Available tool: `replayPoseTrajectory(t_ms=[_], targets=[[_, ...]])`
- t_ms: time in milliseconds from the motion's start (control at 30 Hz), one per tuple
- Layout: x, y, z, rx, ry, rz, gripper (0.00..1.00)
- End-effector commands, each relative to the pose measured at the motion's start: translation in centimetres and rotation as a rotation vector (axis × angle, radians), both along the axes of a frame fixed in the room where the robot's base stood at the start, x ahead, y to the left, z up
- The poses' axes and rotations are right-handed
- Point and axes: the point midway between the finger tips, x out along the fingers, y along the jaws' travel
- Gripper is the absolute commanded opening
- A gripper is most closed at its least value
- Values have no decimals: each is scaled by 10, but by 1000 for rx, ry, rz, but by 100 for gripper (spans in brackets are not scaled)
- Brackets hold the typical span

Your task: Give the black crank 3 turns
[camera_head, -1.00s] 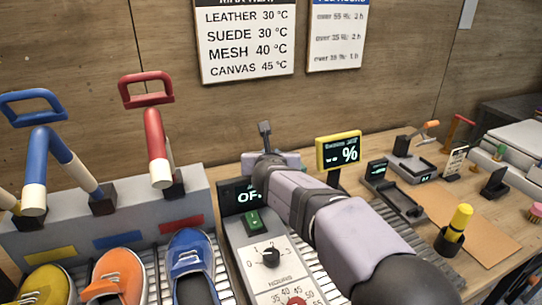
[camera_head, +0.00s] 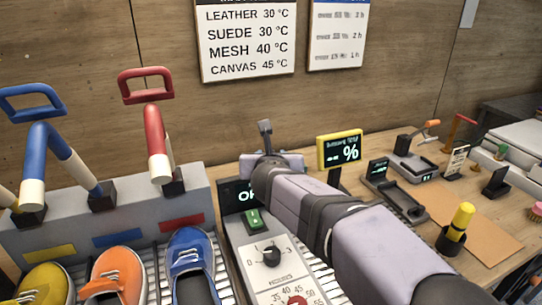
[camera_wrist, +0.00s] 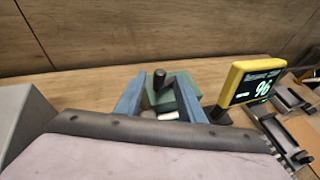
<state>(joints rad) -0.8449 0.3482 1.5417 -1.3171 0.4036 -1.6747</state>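A short upright black grip, which looks like the handle of the black crank (camera_wrist: 159,78), shows in the wrist view in front of a dark green block. In the head view a black upright piece (camera_head: 265,130) stands just behind the end of my arm; it seems to be the same crank. My gripper (camera_wrist: 158,90) has two blue-grey fingers spread apart, with the black grip showing between them. I cannot tell whether either finger touches it. The rest of the crank is hidden by my gripper and arm.
A yellow-framed display (camera_head: 340,150) stands close to the right of my gripper. A control panel (camera_head: 255,245) with a dial is in front. Shoes, including a blue one (camera_head: 190,262), lie at left below a grey box with levers. The wooden wall is behind.

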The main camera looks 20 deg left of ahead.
Motion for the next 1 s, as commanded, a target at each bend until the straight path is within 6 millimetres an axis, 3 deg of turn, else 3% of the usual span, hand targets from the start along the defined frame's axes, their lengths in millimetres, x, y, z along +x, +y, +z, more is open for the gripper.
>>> replayPoseTrajectory(t_ms=[200, 400, 767, 1000], targets=[[-19, -8, 8, 1, 0, 0, 36], [-25, -11, 10, 0, 1, 0, 36], [-22, -11, 11, -3, 1, 8, 35], [-3, -12, 14, -29, 7, 139, 35]])
